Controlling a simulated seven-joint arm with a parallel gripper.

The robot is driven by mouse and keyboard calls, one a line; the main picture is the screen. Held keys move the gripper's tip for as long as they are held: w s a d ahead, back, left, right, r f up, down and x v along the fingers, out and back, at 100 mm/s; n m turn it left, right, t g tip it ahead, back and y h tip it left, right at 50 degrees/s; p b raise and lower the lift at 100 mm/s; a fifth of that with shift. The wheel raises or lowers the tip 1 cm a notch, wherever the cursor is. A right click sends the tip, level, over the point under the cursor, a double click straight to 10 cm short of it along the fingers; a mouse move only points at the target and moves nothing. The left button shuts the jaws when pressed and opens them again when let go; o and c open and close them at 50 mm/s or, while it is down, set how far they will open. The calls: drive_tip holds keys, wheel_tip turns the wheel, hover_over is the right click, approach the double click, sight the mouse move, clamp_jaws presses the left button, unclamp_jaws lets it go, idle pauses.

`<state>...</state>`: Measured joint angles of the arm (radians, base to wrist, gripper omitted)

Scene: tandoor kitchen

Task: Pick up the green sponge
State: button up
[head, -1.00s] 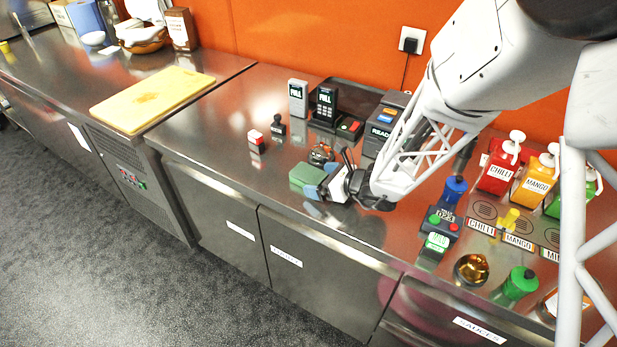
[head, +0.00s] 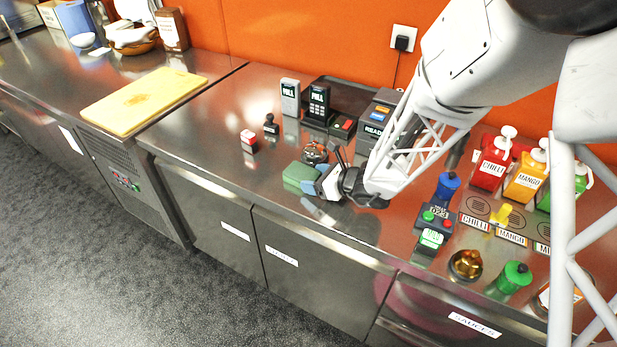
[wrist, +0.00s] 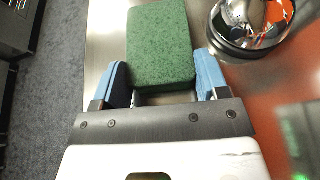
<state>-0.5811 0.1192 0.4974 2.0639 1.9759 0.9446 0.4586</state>
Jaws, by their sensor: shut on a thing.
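The green sponge (head: 297,175) is a block near the front edge of the steel counter, at the middle of the head view. In the wrist view the sponge (wrist: 161,45) reaches forward from between the fingers. My gripper (head: 313,180) has blue fingertips and is shut on the near end of the sponge, one finger on each side. The gripper also shows in the wrist view (wrist: 165,78). The sponge is at or just above the counter top; I cannot tell whether it touches.
Card terminals (head: 318,103) stand further back. Sauce bottles (head: 493,160) are at right. Counter left of the sponge is clear.

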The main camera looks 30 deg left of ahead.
drive_tip(key=shift+r, duration=0.15)
drive_tip(key=shift+r, duration=1.4)
drive_tip(key=shift+s+d+r, duration=0.15)
drive_tip(key=shift+s+r, duration=0.05)
drive_tip(key=shift+r, duration=0.1)
drive_tip(key=s+d+r, duration=0.1)
drive_tip(key=s+d, duration=0.9)
drive_tip(key=s, duration=0.1)
drive_tip(key=shift+s+d+r, duration=0.15)
drive_tip(key=shift+s+d, duration=0.05)
drive_tip(key=shift+d, duration=0.1)
